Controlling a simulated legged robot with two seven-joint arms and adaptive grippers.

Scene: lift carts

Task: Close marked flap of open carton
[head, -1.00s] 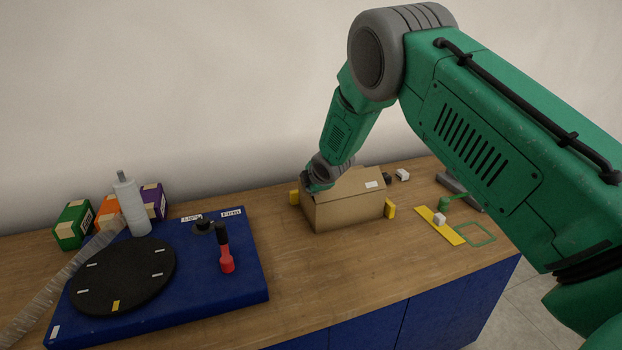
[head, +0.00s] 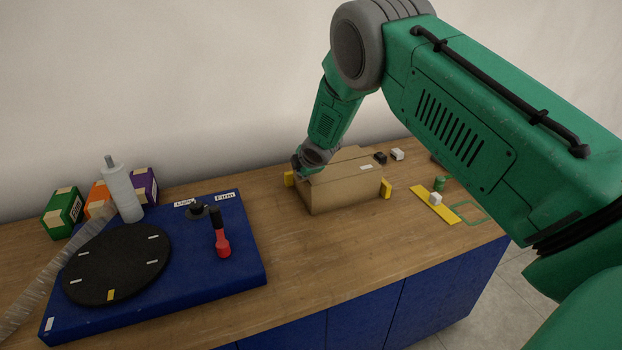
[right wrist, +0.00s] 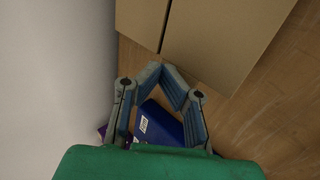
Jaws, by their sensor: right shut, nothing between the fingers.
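A brown carton (head: 345,198) stands on the wooden counter between two yellow blocks. A white label (head: 366,167) sits near its top right edge. A tan panel (head: 350,154) shows at its back; its exact tilt is unclear in the head view. My right gripper (head: 299,169) is at the carton's back left corner, its tips partly hidden by the wrist. In the right wrist view the shut, empty fingers (right wrist: 163,69) point toward two brown carton panels (right wrist: 222,38) with a dark seam between them. Contact cannot be told. My left gripper is not in view.
A blue board (head: 240,262) with a black disc (head: 118,262), a grey bottle (head: 122,190) and a red-handled lever (head: 221,240) lies left. Small boxes stand behind it. A yellow strip (head: 445,210) with a white cube lies right. The counter before the carton is clear.

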